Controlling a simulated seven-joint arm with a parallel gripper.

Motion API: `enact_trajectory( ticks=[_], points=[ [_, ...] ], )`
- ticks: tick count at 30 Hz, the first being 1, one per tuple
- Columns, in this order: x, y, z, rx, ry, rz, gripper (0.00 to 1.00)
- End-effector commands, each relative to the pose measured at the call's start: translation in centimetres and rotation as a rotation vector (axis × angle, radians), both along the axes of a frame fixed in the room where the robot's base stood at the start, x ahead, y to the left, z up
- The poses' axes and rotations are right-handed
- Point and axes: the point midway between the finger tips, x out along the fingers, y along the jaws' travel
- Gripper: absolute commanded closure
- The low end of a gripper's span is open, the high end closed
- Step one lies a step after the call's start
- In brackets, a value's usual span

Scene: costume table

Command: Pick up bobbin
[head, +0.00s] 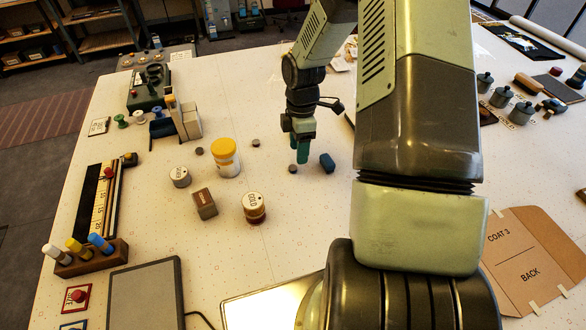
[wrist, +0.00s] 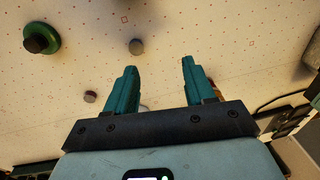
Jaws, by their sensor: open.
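My gripper (head: 302,153) is open and empty over the middle of the table, its teal fingers pointing down. In the wrist view the two fingers (wrist: 157,88) stand apart with nothing between them. Small round pieces that may be bobbins lie near it: a dark disc (head: 292,169) just below the fingers, a grey-brown disc (head: 256,142) to the left, and another disc (head: 199,151) farther left. I cannot tell which is the bobbin.
A dark blue object (head: 327,162) lies right of my gripper. A green spool (head: 121,121) is farther back. The table between is mostly clear.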

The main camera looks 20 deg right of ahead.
Motion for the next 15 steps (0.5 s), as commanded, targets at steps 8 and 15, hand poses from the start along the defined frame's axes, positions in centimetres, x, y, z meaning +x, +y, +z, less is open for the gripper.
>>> enact_trajectory(
  ticks=[8, 15],
  points=[
    [3.1, 0.2, -0.1, -0.049, -0.115, 0.287, 0.46],
    [3.1, 0.2, -3.7, -0.049, -0.114, 0.282, 0.46]
  ],
)
